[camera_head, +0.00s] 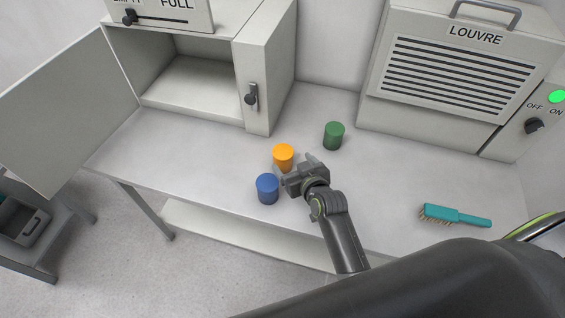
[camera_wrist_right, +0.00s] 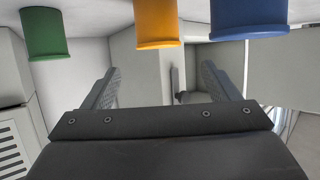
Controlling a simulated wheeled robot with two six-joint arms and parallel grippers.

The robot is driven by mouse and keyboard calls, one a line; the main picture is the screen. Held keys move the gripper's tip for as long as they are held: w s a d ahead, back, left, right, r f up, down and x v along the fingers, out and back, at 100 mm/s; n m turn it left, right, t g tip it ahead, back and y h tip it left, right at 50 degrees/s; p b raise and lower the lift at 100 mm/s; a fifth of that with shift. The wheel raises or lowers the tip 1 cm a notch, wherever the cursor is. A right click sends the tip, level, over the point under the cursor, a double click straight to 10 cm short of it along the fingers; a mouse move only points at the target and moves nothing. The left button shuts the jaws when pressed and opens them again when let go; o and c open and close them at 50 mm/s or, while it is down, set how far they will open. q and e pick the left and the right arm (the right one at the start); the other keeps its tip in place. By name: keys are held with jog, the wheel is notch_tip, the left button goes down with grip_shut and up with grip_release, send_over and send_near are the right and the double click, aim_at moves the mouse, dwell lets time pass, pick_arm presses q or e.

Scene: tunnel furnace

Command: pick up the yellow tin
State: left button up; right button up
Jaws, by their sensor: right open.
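The yellow tin (camera_head: 283,153), orange-yellow and upright, stands on the bench between a blue tin (camera_head: 267,188) and a green tin (camera_head: 334,135). My right gripper (camera_head: 293,169) is open and empty, right beside the yellow tin on its near right side, partly covering its lower part. In the right wrist view the yellow tin (camera_wrist_right: 157,22) is at the top edge, beyond and above the spread fingers (camera_wrist_right: 160,84). It is not between them there, and I cannot tell if they touch it. My left gripper is not in view.
The blue tin is close to the gripper's left finger. An open cabinet (camera_head: 265,75) with its door (camera_head: 65,115) swung left stands behind. A louvre unit (camera_head: 445,70) is at the back right. A teal brush (camera_head: 457,216) lies at right. The bench between brush and green tin is clear.

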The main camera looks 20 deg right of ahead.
aim_at(283, 151)
jog(key=b+x, duration=0.2)
jog(key=x, duration=0.1)
jog(key=b+x, duration=0.2)
jog(key=shift+w+d+f+b, duration=0.1)
jog(key=shift+w+f+b, duration=0.15)
jog(key=shift+f, duration=0.3)
jog(key=shift+w+f+b, duration=0.1)
jog(key=shift+w+b, duration=0.25)
jog(key=shift+w, duration=0.1)
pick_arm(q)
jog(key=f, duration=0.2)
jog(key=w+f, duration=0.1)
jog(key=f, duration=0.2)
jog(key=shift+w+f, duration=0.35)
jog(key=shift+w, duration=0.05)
pick_arm(e)
jog(key=c, duration=1.1)
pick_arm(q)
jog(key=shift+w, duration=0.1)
pick_arm(e)
jog(key=shift+c, duration=0.7)
jog(key=shift+r, duration=0.25)
